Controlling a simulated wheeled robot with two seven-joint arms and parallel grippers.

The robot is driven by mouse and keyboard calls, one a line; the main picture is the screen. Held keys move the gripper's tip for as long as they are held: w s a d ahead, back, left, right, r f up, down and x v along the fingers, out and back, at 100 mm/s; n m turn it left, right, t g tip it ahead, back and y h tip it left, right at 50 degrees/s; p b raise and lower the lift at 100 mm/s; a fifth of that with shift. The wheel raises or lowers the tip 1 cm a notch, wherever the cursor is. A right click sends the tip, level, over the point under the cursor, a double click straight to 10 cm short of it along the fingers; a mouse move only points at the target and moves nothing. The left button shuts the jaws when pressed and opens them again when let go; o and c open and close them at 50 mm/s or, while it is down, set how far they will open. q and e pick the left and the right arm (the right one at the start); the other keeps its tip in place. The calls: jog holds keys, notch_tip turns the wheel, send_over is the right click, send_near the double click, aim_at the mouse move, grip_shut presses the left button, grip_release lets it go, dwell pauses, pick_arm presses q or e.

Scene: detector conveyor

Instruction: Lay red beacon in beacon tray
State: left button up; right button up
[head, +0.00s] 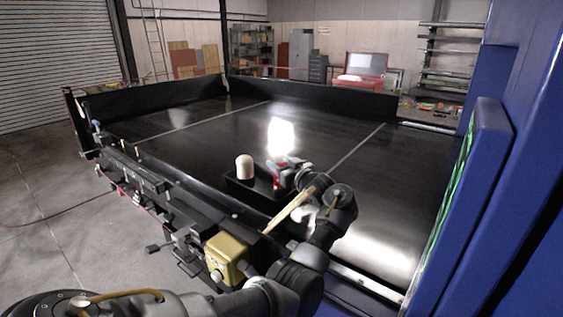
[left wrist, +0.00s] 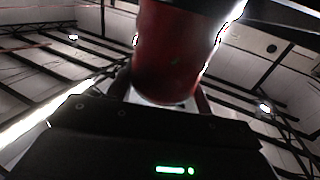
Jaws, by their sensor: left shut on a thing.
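The red beacon (head: 276,181) shows as a small red patch at my left gripper (head: 283,170) in the head view, partly hidden by the fingers. In the left wrist view the red beacon (left wrist: 168,60) is a large red cylinder between the fingers of my left gripper (left wrist: 160,92), which is shut on it. The black beacon tray (head: 240,188) is a low box on the near side of the conveyor. The gripper and beacon are at the tray's right end. I cannot tell whether the beacon touches the tray. My right gripper is not in view.
A pale, round-topped cylinder (head: 244,167) stands upright at the tray's left part. The dark, shiny conveyor belt (head: 200,135) is otherwise clear. A blue machine housing (head: 500,170) stands at the right. A yellow box (head: 226,257) sits on the near rail.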

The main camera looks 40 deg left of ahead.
pick_arm(q)
jog(key=shift+a+f, duration=0.1)
jog(key=shift+f, duration=0.1)
jog(key=shift+f, duration=0.15)
jog(key=o, duration=1.4)
